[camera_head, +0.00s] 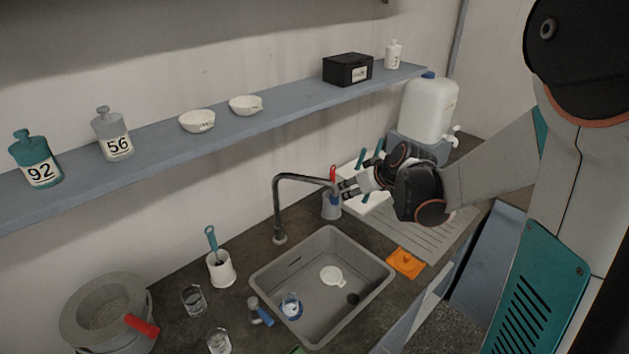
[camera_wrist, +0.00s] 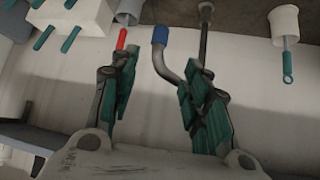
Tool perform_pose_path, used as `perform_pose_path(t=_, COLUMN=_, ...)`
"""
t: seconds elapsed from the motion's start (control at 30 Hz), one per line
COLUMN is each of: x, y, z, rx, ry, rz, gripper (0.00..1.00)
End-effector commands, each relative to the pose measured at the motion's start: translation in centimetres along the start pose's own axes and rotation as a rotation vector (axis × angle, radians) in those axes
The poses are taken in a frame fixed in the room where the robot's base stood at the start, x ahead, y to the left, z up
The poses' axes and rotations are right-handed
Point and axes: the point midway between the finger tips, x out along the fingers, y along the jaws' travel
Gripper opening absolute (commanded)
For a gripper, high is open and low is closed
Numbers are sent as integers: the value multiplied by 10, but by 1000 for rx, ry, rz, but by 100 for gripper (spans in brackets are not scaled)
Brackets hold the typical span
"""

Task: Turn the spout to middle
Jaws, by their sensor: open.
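The spout is a dark grey bent pipe (camera_head: 300,177) rising from a post behind the sink (camera_head: 262,279). In the head view its arm runs right toward my gripper (camera_head: 347,188). In the wrist view the pipe (camera_wrist: 166,66), with a blue tip (camera_wrist: 160,35), lies between my open fingers (camera_wrist: 160,78). The right finger overlaps its bend; the left finger is apart from the pipe. I cannot tell whether the right finger touches it. My gripper holds nothing.
A grey cup (camera_head: 331,207) with a red-handled tool stands close to my gripper. A white rack (camera_head: 378,200) with green handles is behind it. A white canister (camera_head: 429,110) stands right. A white cup (camera_head: 221,270) and glasses stand left of the sink. The shelf (camera_head: 285,110) hangs above.

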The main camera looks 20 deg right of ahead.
Motion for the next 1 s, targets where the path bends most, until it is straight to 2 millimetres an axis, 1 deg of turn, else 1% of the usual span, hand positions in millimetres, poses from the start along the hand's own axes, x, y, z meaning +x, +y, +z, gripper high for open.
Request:
perform_pose_path(t=0.13, x=8, y=3, z=1, rx=6, ry=2, rz=-1, gripper=43)
perform_pose_path(t=0.27, x=24, y=3, z=1, rx=6, ry=2, rz=-1, gripper=43)
perform_pose_path(t=0.7, x=103, y=2, z=1, rx=5, ry=1, rz=-2, gripper=43)
perform_pose_path(t=0.9, x=128, y=3, z=0, rx=6, ry=2, rz=0, gripper=43)
perform_pose_path(t=1.0, x=135, y=2, z=0, rx=6, ry=2, rz=0, gripper=43)
